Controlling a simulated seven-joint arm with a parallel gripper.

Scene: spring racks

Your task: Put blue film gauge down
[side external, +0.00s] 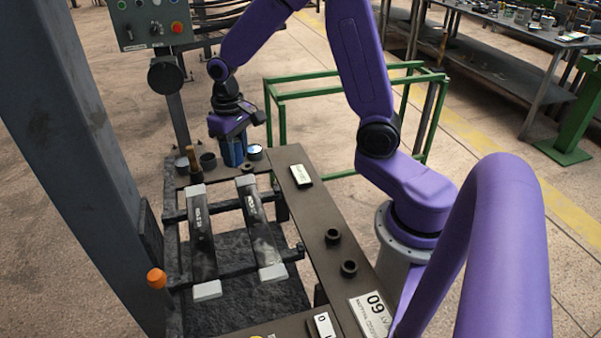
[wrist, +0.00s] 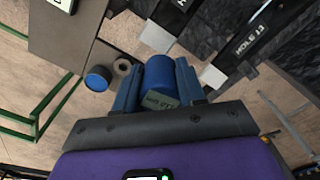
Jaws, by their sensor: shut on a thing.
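The blue film gauge (wrist: 159,70) is a blue cylinder with a small grey-green label at its near end. It shows in the wrist view between the two blue fingers of my gripper (wrist: 157,84). My gripper is shut on it. In the side external view my gripper (side external: 233,155) points down at the far end of the rack bench, between small round cups. There the blue fingers mostly hide the gauge, and I cannot tell whether it touches the bench top.
A blue-topped cup (wrist: 97,78) and a small dark ring (wrist: 122,67) stand close beside my gripper. Two labelled bars (side external: 201,235) (side external: 260,230) lie across the rack. A brown-handled tool (side external: 193,158) stands nearby. A green rail frame (side external: 340,95) stands behind the bench.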

